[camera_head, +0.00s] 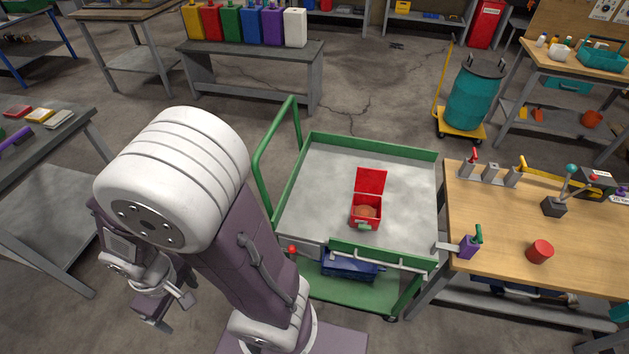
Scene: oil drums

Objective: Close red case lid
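The red case (365,220) sits on the grey top tray of a green cart. Its lid (371,181) stands open, raised at the back edge. Something brownish-orange (366,211) lies inside. My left gripper (167,308) hangs low at the left, beside my arm and well away from the case. Its fingers look apart, with nothing seen between them. My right gripper is not in view.
The green cart (418,154) has raised rims and a handle (262,165) on its left. A wooden workbench (500,262) with a red cylinder (540,251) stands at right. A teal drum (473,98) stands behind. The cart tray around the case is clear.

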